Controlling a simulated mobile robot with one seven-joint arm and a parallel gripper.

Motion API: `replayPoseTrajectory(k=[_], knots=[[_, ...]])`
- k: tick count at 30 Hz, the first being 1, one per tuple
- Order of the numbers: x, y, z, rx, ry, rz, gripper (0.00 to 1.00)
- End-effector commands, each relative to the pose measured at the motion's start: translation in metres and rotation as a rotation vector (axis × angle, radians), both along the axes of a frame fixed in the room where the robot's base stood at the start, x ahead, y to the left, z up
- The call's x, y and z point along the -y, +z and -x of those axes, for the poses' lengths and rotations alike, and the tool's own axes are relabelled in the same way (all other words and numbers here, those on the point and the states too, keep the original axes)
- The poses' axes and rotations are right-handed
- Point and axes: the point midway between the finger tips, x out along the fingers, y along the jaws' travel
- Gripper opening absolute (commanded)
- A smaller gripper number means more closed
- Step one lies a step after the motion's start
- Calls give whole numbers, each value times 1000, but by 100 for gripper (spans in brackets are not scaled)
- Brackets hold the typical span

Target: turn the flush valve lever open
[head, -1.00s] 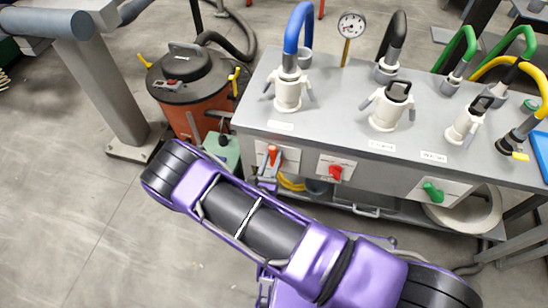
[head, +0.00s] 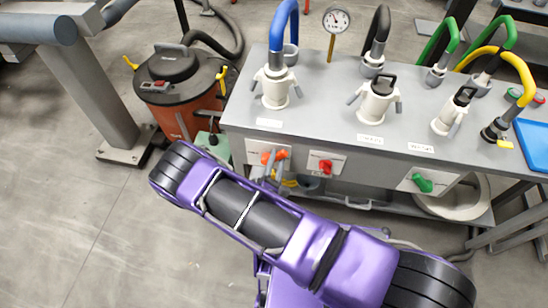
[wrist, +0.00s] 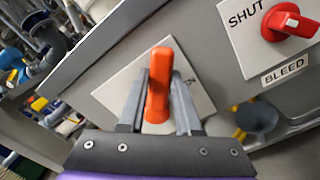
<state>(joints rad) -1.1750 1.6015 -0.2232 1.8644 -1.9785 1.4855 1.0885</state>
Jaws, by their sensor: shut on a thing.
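The orange flush valve lever (head: 266,158) is on the front panel of the grey bench, at its left end. In the head view it shows as an orange shape lying mostly sideways, partly covered by a finger. In the wrist view the orange lever (wrist: 158,88) stands between the two grey fingers of my gripper (wrist: 159,78). My gripper (head: 274,166) is shut on the lever, with one finger on each side.
A red knob (head: 325,167) sits just right; the wrist view shows SHUT and BLEED labels by it. A green knob (head: 422,183) is farther right. An orange drum (head: 180,112) stands left of the bench. White fittings with hoses stand on top. Open floor lies left.

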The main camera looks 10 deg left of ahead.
Motion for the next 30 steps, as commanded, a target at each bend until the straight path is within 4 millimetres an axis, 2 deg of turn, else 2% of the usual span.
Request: replayPoseTrajectory(k=[9,23,24,28,30], knots=[[4,-6,2,-4,-1,-85,0],[4,-7,2,-4,-1,-96,0],[4,-6,2,-4,-1,-96,40],[4,-6,1,-2,0,-96,62],[4,-5,1,-1,0,-95,62]])
